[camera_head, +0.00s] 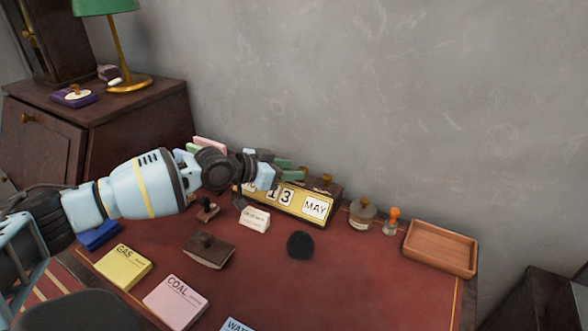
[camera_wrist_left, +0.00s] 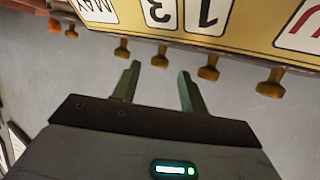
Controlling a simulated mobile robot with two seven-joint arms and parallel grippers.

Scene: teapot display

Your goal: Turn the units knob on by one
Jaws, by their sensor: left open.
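The calendar (camera_head: 287,206) is a brass-framed block at the back of the desk, showing 13 and MAY; its leftmost panel is mostly hidden by my left arm. Its face also shows upside down in the left wrist view (camera_wrist_left: 258,45), with brass knobs along its top edge. The units knob (camera_wrist_left: 160,57), in line with the 3, lies just beyond and between my left fingertips, seemingly not gripped. My left gripper (camera_wrist_left: 158,71) is open, with green fingers either side of that knob's line. In the head view the left gripper (camera_head: 299,171) is at the calendar's top.
Beside the calendar stand a bottle (camera_head: 362,213), an orange-handled stamp (camera_head: 391,220) and a wooden tray (camera_head: 440,249). In front are a white block (camera_head: 255,218), a dark round pad (camera_head: 300,245), a blotter (camera_head: 209,251) and card stacks (camera_head: 123,267). The desk's right front is clear.

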